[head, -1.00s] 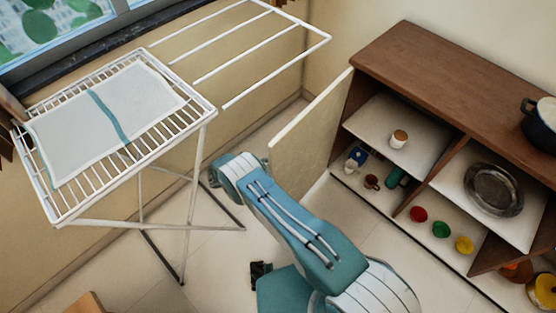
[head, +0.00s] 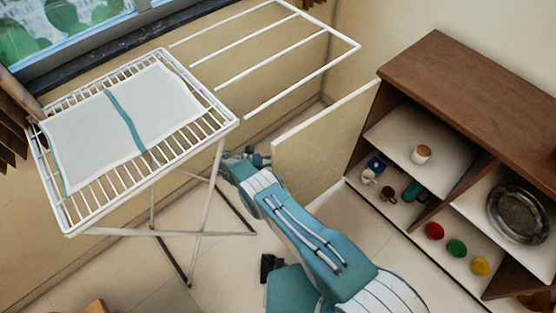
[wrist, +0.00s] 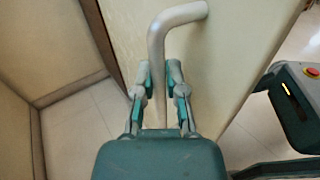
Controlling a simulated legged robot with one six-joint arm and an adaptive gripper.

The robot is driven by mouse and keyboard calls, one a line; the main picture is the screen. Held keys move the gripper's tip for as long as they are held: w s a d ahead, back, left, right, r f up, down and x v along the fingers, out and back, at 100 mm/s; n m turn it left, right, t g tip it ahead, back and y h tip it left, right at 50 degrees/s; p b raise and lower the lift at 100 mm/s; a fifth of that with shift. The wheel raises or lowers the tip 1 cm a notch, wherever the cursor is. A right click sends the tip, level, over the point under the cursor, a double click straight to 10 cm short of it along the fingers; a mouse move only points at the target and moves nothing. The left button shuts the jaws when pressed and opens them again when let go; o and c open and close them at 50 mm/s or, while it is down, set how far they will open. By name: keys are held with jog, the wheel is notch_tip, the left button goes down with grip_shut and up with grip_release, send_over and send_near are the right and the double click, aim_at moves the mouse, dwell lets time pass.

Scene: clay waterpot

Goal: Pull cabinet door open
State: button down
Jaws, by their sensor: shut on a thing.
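The cream cabinet door (head: 325,140) stands swung open at the left end of the brown wooden cabinet (head: 480,90). Its face also fills the middle of the wrist view (wrist: 215,70). A pale curved bar handle (wrist: 158,50) is fixed to the door. My gripper (wrist: 162,85) is shut on the lower, upright part of the handle, with one finger on each side. In the head view my arm reaches to the door's near edge, and the fingers are mostly hidden there.
A white drying rack (head: 140,140) with a cloth stands close to the left of my arm. Cabinet shelves hold a jar (head: 421,155), a metal plate (head: 518,214) and several small bowls. Floor (head: 350,225) shows between door and cabinet.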

jog(key=c, duration=0.7)
grip_release()
jog(key=shift+d, duration=0.1)
jog(key=shift+s, duration=0.1)
